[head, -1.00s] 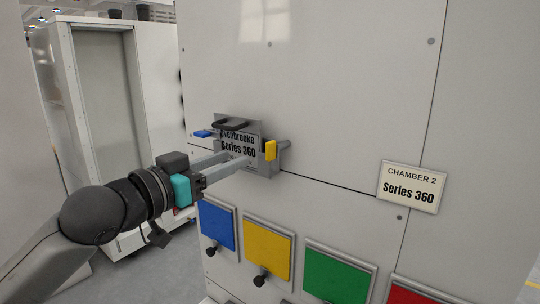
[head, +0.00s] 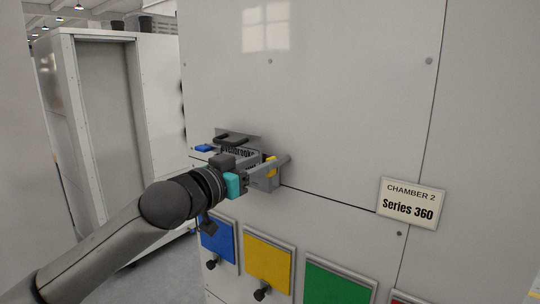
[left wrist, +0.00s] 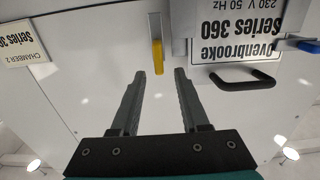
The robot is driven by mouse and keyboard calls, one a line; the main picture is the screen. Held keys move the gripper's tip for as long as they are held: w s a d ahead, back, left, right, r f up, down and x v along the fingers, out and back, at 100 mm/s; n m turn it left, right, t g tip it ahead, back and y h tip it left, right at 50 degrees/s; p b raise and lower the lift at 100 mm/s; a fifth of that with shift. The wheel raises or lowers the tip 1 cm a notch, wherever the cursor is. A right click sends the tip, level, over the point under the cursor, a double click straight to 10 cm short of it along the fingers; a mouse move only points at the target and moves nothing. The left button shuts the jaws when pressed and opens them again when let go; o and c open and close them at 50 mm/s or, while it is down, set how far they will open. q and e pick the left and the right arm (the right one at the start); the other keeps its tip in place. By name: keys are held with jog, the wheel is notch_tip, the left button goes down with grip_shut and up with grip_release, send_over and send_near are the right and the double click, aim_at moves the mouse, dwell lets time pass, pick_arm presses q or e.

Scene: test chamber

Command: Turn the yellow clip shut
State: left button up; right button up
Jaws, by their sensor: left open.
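The yellow clip (head: 271,159) is on the right side of the grey box on the chamber's front, partly hidden by my gripper. In the left wrist view the yellow clip (left wrist: 158,57) points along the picture's vertical, beside the labelled plate. My left gripper (head: 277,161) is open and empty at the clip. In the left wrist view the fingertips (left wrist: 160,73) lie on either side of the clip's near end, with a gap on each side. I cannot tell whether they reach past it in depth. My right gripper is not in view.
A black handle (head: 232,138) and a blue clip (head: 204,148) are on the box's other side. A Chamber 2 sign (head: 410,203) is to the right. Blue (head: 217,233), yellow (head: 267,258) and green (head: 335,284) panels with black knobs sit below. The panel above is bare.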

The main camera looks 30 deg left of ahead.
aim_at(270, 158)
pick_arm(q)
jog(key=shift+w+d+p, duration=0.2)
jog(key=shift+w+p, duration=0.4)
jog(key=shift+w, duration=1.2)
jog(key=shift+c, duration=0.3)
grip_shut()
